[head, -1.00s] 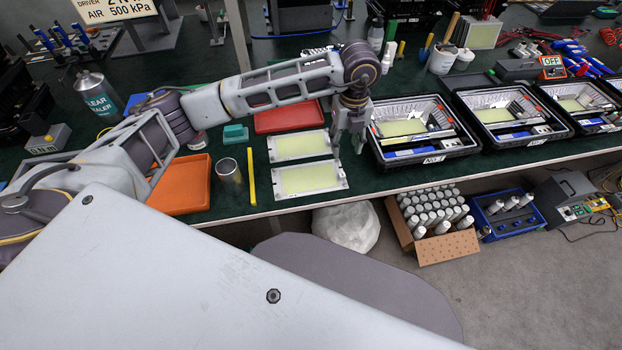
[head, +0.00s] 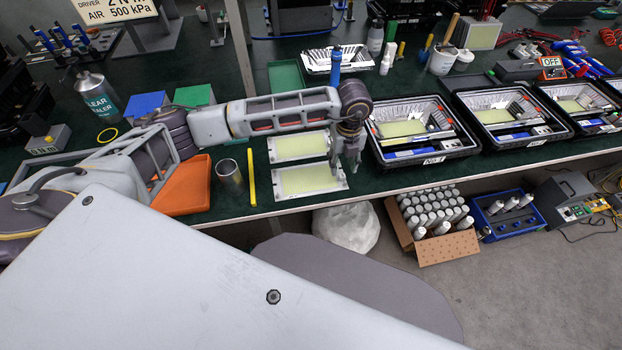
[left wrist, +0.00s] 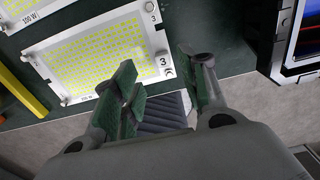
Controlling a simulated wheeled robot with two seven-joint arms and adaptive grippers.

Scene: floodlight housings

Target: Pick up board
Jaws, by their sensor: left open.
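Two white boards with yellow LED grids lie flat on the green table, a rear board (head: 298,147) and a front board (head: 305,181). My left gripper (head: 347,168) is open and empty at the right end of the front board. In the left wrist view, the front board (left wrist: 95,60) bears a "3" and "100 W". There the left gripper (left wrist: 165,88) has one finger overlapping the board's near right corner and the other over the table beyond its right edge. I cannot tell whether either touches. The right gripper is out of view.
Open black cases (head: 410,130) stand just right of the gripper. A yellow strip (head: 251,178), a metal can (head: 229,172) and an orange tray (head: 190,190) lie to the left. The table's front edge is close to the front board.

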